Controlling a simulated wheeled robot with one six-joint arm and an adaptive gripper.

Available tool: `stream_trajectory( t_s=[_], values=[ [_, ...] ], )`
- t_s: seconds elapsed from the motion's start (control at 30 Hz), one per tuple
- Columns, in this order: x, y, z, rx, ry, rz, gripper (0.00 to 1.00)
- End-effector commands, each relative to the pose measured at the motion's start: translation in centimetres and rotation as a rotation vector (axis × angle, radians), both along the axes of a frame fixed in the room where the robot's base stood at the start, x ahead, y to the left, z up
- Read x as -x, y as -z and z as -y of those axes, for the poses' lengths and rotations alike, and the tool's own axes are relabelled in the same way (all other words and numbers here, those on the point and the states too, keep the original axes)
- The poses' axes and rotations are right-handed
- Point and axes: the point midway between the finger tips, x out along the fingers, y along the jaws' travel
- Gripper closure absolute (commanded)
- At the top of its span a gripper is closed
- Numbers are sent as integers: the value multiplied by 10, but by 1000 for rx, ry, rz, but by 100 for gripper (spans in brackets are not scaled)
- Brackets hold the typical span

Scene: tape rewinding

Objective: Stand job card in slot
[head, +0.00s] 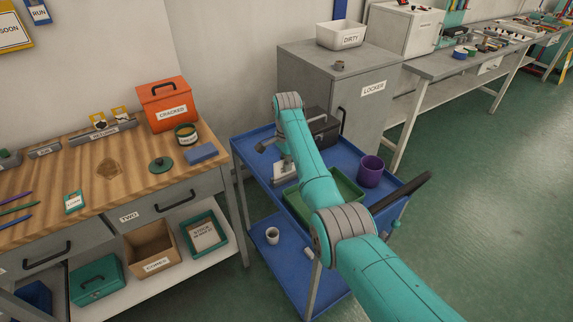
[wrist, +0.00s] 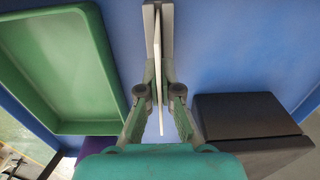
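The job card (wrist: 158,70) is a thin white sheet seen almost edge-on in the wrist view, upright with a slight lean. Its far end lines up with a light grey slotted block (wrist: 166,20) on the blue cart top. Whether its lower edge is fully seated cannot be told. My gripper (wrist: 160,85) has a finger on each side of the card, with narrow gaps showing beside it. In the head view a pale card and holder (head: 285,172) show on the cart, left of my forearm, which hides most of the gripper.
A green tray (wrist: 60,60) lies left of the block in the wrist view, and a black box (wrist: 250,120) is to the right. A purple cup (head: 370,171) stands on the blue cart (head: 246,152). A wooden bench (head: 125,178) is at left, a grey locker (head: 350,75) behind.

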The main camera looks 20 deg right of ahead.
Motion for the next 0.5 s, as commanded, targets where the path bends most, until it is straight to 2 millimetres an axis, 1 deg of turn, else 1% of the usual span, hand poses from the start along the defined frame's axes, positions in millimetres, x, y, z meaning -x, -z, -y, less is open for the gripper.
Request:
stream_trajectory(
  t_s=[0.17, 0.2, 0.3, 0.5],
  values=[
    [0, 0, 0, 0, 0, 0, 100],
    [0, 0, 0, 0, 0, 0, 88],
    [0, 0, 0, 0, 0, 0, 65],
    [0, 0, 0, 0, 0, 0, 65]
  ],
)
